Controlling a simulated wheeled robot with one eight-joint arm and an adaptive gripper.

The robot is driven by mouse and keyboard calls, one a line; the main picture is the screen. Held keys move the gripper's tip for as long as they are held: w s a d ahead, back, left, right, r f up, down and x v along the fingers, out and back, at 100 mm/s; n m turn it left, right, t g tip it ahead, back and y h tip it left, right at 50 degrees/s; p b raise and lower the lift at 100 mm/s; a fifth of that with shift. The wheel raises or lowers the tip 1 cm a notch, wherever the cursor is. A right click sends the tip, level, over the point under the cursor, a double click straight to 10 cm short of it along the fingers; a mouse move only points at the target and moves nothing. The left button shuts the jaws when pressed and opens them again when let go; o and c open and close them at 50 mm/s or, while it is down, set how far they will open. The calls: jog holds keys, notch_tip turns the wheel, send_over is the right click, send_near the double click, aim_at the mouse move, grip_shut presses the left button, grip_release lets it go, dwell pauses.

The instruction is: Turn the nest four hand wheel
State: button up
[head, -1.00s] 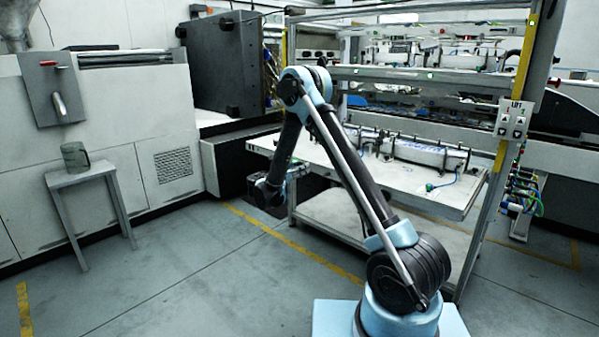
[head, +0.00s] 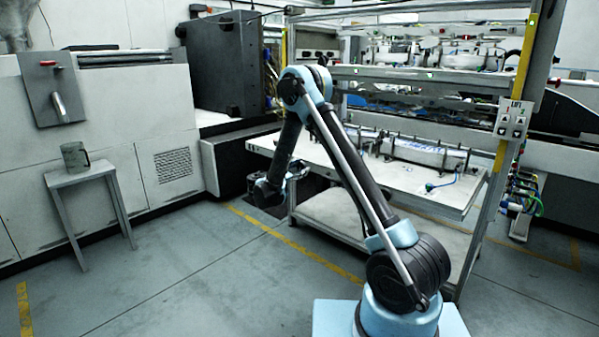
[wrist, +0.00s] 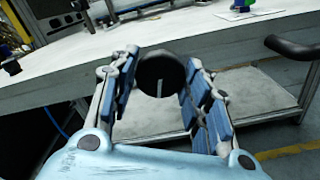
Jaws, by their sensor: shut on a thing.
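In the wrist view my gripper (wrist: 163,80) has its two blue-padded fingers on either side of a round dark knob with a pale line on its face, which I take to be the hand wheel (wrist: 158,68). The fingers are closed onto its sides. The wheel sits at the front edge of a white table (wrist: 60,78). In the head view my arm reaches down to the left end of this table (head: 410,180), and my gripper is small and dark there, with the wheel hidden. I cannot read any nest number.
A dark handle (wrist: 290,47) sticks out at the table edge, right of my gripper. A lower shelf (head: 330,217) lies under the table. The floor between is clear.

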jog(key=shift+m, duration=0.5)
jog(key=o, duration=1.1)
jog(key=shift+c, duration=0.2)
jog(key=v, duration=1.2)
jog(key=shift+f, duration=0.1)
